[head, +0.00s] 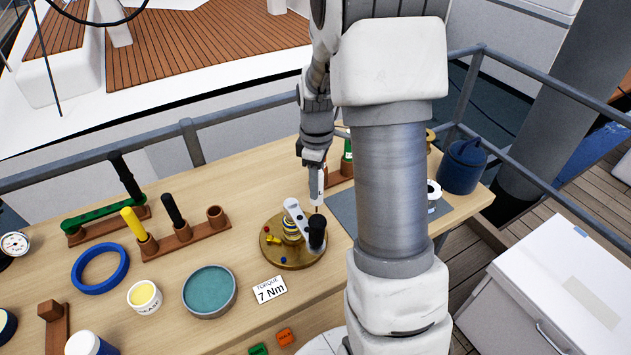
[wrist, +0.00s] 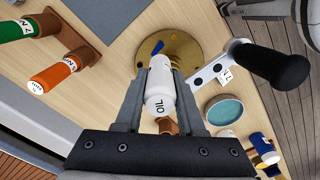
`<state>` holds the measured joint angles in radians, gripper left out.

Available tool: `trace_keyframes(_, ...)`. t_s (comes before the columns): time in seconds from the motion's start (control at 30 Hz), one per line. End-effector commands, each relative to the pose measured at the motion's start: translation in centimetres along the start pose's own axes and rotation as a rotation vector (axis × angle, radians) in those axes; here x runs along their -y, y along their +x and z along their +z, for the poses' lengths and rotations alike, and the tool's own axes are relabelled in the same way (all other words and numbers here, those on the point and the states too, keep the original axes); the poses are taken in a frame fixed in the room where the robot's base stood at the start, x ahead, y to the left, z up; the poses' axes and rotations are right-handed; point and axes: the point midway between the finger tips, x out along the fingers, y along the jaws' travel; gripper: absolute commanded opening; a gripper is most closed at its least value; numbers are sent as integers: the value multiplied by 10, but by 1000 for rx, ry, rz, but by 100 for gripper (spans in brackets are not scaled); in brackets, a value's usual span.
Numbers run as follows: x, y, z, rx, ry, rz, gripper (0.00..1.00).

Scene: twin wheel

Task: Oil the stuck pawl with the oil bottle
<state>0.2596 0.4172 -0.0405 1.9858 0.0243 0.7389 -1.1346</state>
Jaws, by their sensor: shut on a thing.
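My gripper (head: 315,165) is shut on the white oil bottle (wrist: 160,88), whose label reads OIL. The bottle (head: 316,185) is held upright in the head view, nozzle down, near the black crank knob (head: 317,232). In the wrist view a blue piece (wrist: 157,47) shows just beyond the bottle, on the brass base (wrist: 185,48). I cannot tell which piece is the stuck pawl, nor whether the nozzle touches anything.
A light crank arm (head: 297,214) spans the brass base. A teal-filled dish (head: 209,290), a grease tub (head: 145,297), a blue ring (head: 100,268) and a 7 Nm card (head: 270,290) lie nearby. A wooden rack (head: 190,238) holds yellow and black-handled tools.

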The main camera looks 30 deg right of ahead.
Motion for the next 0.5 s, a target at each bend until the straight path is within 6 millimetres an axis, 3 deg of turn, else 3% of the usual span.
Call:
trace_keyframes(0.27,0,1,0,-1,1,0,0)
trace_keyframes(0.5,0,15,0,0,0,0,0)
